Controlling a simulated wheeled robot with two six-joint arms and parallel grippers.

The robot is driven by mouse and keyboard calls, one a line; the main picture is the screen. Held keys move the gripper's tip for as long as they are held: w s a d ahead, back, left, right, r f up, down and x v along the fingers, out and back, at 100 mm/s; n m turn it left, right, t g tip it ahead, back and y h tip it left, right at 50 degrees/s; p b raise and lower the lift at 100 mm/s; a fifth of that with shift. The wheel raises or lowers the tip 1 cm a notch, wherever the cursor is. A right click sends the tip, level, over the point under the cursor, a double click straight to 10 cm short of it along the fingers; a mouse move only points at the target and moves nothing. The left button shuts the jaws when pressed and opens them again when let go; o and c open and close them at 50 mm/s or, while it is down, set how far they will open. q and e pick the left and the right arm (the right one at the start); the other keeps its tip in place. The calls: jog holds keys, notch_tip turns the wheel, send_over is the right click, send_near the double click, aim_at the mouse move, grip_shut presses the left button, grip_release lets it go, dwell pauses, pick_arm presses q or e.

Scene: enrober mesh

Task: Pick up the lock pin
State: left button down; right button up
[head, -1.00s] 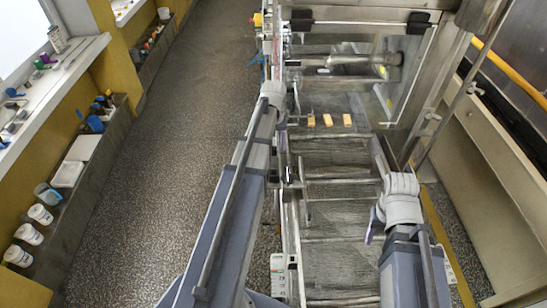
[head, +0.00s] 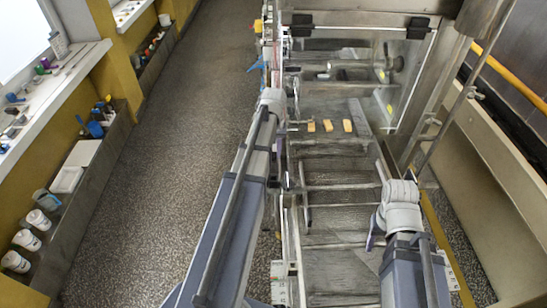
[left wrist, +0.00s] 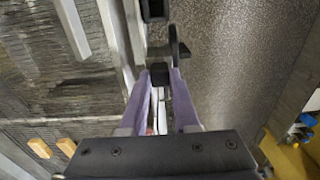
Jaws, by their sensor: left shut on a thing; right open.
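My left gripper (left wrist: 160,84) shows in the left wrist view with its two purple fingers closed on a small black block (left wrist: 159,74), which looks like the head of the lock pin. The rest of the pin cannot be made out. A thin black upright piece (left wrist: 177,46) stands just beyond the fingertips, and I cannot tell whether it joins the block. In the head view my left arm reaches to the left rail of the machine, and its fingers are hard to see. My right gripper (head: 371,238) is open and empty above the right side of the conveyor.
Several small tan pieces (head: 328,126) lie on the conveyor mesh (head: 335,153). A clear panel (head: 410,75) covers the far end. A blue item (head: 256,63) sits beside the left rail. Shelves with white tubs (head: 38,219) line the left wall, with open floor (head: 170,180) between.

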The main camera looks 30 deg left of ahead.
jog(key=shift+r, duration=0.1)
dwell(0.3)
pick_arm(q)
notch_tip(320, 180, up, 10)
jog(key=p, duration=1)
pick_arm(e)
notch_tip(320, 180, up, 10)
pick_arm(q)
jog(key=shift+r, duration=0.15)
notch_tip(320, 180, up, 5)
jog(key=p, duration=0.6)
send_over(274, 153)
jog(key=shift+s+r, duration=0.15)
pick_arm(e)
jog(key=shift+r, duration=2.7)
pick_arm(q)
jog(key=shift+b, duration=0.3)
jog(key=s+d+f+b, duration=0.3)
jog(key=s+f+b, duration=0.3)
jog(key=f+b, duration=0.3)
jog(key=shift+s+d+f, duration=0.2)
jog(key=shift+s+d, duration=0.05)
jog(key=shift+d, duration=0.1)
pick_arm(e)
notch_tip(274, 153, down, 9)
jog(key=shift+f, duration=0.2)
